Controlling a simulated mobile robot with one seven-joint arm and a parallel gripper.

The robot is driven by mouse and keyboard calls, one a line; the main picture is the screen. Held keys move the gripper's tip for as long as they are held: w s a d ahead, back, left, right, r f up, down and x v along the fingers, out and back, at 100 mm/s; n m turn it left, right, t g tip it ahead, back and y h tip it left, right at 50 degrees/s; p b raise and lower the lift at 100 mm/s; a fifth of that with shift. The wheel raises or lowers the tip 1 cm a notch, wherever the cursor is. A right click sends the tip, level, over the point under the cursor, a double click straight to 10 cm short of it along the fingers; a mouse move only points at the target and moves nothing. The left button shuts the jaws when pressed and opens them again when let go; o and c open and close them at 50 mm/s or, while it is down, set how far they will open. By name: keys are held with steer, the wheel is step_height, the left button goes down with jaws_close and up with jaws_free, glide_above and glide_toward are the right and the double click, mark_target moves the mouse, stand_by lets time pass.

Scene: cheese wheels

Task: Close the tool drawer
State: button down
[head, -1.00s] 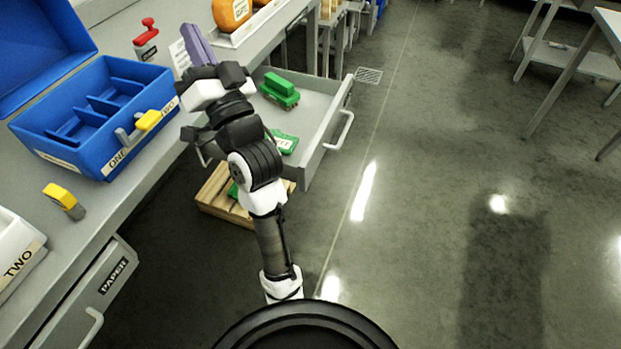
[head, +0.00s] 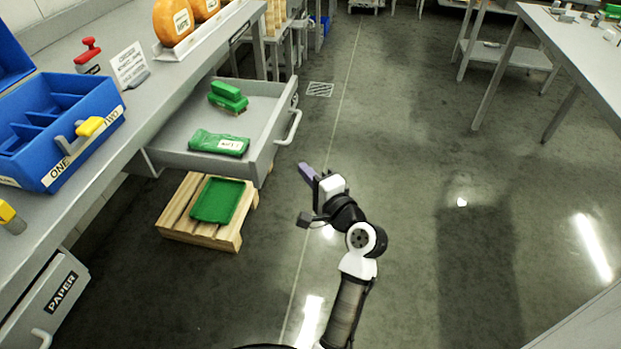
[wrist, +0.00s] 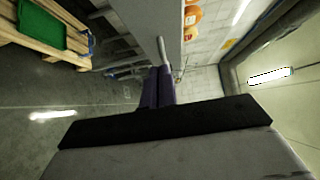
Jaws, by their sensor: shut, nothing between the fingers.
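The tool drawer (head: 262,152) is grey and stands pulled out from under the workbench in the head view. A green brush (head: 228,97) and a green packet with a pale label (head: 219,143) lie in it. Its bar handle (head: 290,127) is on the front face, at the right. My gripper (head: 304,170) is in front of the drawer, just right of and below its near front corner, apart from the handle in the head view. Its purple fingers are shut and empty. In the wrist view the fingers (wrist: 157,88) are together, with a grey bar just beyond their tips.
A wooden pallet (head: 170,222) with a green tray (head: 218,201) stands on the floor below the drawer. A blue toolbox (head: 85,150) and cheese wheels (head: 172,22) are on the workbench (head: 145,110). Open floor lies to the right; another table (head: 590,50) stands farther right.

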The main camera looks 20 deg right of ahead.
steer(key=w+a, duration=0.1)
steer(key=w, duration=0.1)
steer(key=w+a+p, duration=0.1)
steer(key=w, duration=0.1)
steer(key=w+a, duration=0.1)
steer(key=w, duration=0.1)
steer(key=shift+w+a, duration=0.2)
steer(key=shift+w, duration=0.05)
steer(key=shift+w+a, duration=0.3)
steer(key=shift+a, duration=0.15)
